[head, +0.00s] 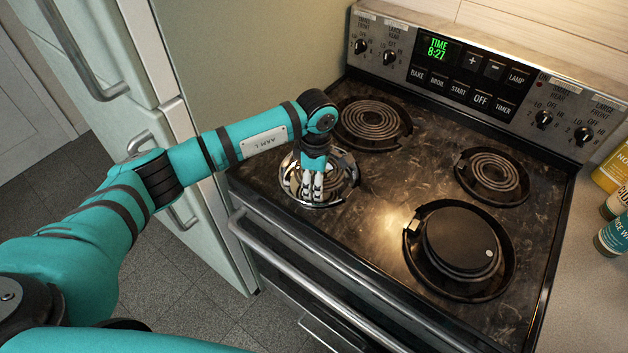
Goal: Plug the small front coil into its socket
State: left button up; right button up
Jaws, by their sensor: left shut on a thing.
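The small front coil (338,177) is at the stove's front left, over a shiny chrome drip bowl (322,206). My left gripper (313,196) reaches down from above, with its fingers shut on the coil. The fingers and wrist cover the middle of the coil. The socket and the coil's prongs cannot be made out at this place. I cannot tell whether the coil rests fully in the bowl or is tilted. My right gripper is not in view.
Two coils sit at the rear left (370,122) and rear right (491,174). A black round cover (461,240) lies over the front right burner. The control panel (460,75) stands behind, a fridge (195,200) at left, bottles (613,238) at right. The middle stovetop is clear.

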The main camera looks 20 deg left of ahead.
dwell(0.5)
pick_arm(q)
jog(key=shift+b, duration=0.3)
dwell(0.4)
jog(key=shift+b, duration=0.3)
jog(key=o, duration=1.5)
jog(key=shift+c, duration=0.2)
